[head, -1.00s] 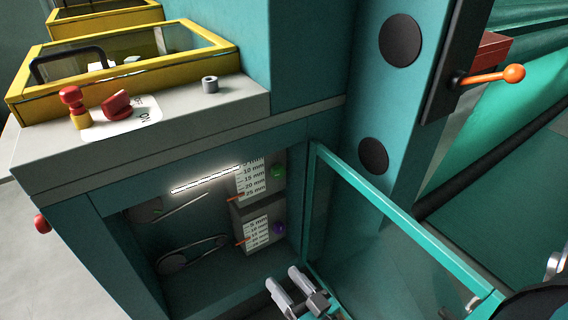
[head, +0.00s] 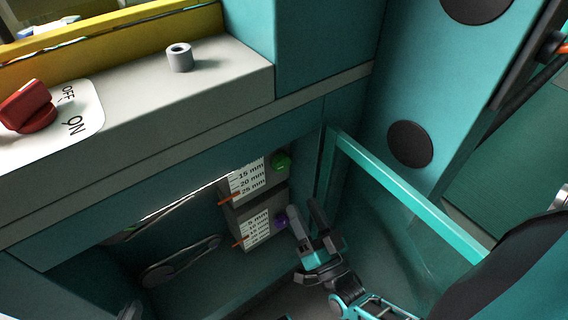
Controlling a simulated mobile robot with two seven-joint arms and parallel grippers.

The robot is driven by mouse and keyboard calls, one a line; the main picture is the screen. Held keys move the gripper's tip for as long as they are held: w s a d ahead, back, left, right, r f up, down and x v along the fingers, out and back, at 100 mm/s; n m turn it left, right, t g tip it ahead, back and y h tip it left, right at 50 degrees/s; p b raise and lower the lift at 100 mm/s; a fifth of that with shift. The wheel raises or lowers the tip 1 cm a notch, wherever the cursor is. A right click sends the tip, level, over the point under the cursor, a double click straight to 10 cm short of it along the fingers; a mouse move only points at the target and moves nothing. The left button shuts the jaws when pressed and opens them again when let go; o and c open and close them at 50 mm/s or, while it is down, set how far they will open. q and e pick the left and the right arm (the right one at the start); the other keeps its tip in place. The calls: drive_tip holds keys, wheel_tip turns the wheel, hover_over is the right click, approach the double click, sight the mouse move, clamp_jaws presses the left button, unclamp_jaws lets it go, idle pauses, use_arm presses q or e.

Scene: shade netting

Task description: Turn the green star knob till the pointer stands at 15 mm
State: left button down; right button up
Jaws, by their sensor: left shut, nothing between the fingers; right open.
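The green star knob (head: 281,162) is on the panel inside the open cabinet, right of the upper scale plate (head: 247,178). That scale reads 15, 20 and 25 mm in view, and its top is hidden by the cabinet edge. Its orange pointer (head: 225,201) stands at its lower end, near or just below 25 mm. My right gripper (head: 303,207) is open and empty, below and right of the green knob and apart from it. A grey tip of my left gripper (head: 130,312) shows at the bottom edge, shut; the rest is out of view.
A purple knob (head: 282,221) and lower scale (head: 256,229) with an orange pointer sit just below, close to my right fingers. The open glazed door (head: 410,193) stands at right. A belt (head: 182,260) runs left. A red switch (head: 28,106) is on the ledge.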

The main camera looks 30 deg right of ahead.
sight(283, 167)
drive_tip(key=x, duration=0.9)
drive_tip(key=shift+w+r, duration=0.15)
drive_tip(key=shift+w, duration=0.25)
drive_tip(key=shift+w+r, duration=0.2)
drive_tip(key=shift+w, duration=0.4)
drive_tip(key=shift+c, duration=0.3)
drive_tip(key=c, duration=0.7)
drive_tip(key=shift+m, duration=0.4)
